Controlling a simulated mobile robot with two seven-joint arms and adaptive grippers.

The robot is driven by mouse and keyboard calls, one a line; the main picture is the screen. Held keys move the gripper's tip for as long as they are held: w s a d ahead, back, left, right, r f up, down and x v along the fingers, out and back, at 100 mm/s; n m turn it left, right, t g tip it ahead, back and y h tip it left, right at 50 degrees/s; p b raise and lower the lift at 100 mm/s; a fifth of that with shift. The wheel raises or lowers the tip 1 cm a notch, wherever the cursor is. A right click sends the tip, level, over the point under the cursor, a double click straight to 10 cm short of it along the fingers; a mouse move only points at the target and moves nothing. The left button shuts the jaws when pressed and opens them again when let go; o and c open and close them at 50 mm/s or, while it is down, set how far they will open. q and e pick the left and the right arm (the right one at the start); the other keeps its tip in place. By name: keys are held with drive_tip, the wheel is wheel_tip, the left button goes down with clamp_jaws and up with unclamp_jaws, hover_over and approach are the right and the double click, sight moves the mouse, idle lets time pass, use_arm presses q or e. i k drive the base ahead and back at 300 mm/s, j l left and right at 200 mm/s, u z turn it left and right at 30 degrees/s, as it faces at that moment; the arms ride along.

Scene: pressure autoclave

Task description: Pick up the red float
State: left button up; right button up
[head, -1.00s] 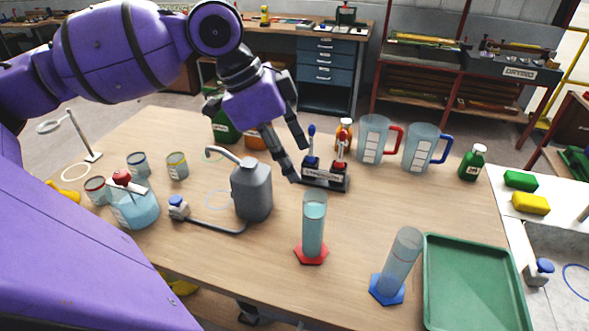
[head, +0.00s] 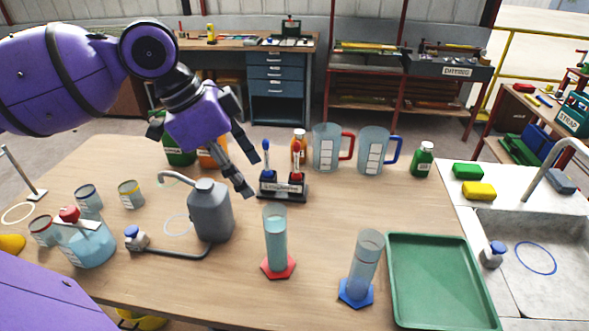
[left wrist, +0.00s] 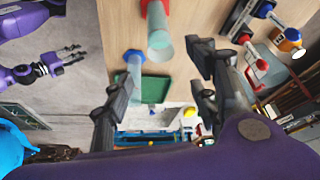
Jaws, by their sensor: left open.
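The red float (head: 297,163) stands upright in a small dark two-place stand (head: 283,188) near the table's middle. A blue float (head: 267,158) stands in its left place. My left gripper (head: 250,175) is open and empty, fingers pointing down, just left of the stand and apart from the red float. In the left wrist view its fingers (left wrist: 160,75) are spread wide with nothing between them, and the red float's top (left wrist: 261,64) shows to their right. My right gripper (left wrist: 65,55) shows only in the left wrist view, at the left, with its fingers apart.
A grey can (head: 211,212) stands left of the stand. A red-based cylinder (head: 276,235) and a blue-based cylinder (head: 362,265) stand in front. Two jugs (head: 326,147) and an orange bottle (head: 299,143) are behind. A green tray (head: 440,280) lies at the right.

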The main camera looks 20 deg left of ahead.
sight(296, 175)
drive_tip(key=i+l, duration=0.15)
drive_tip(key=l, duration=0.3)
drive_tip(key=i+l+u, duration=0.15)
drive_tip(key=l, duration=0.25)
drive_tip(key=i+l, duration=0.1)
drive_tip(key=l, duration=0.35)
drive_tip(key=i+l+u, duration=0.1)
drive_tip(key=l, duration=0.35)
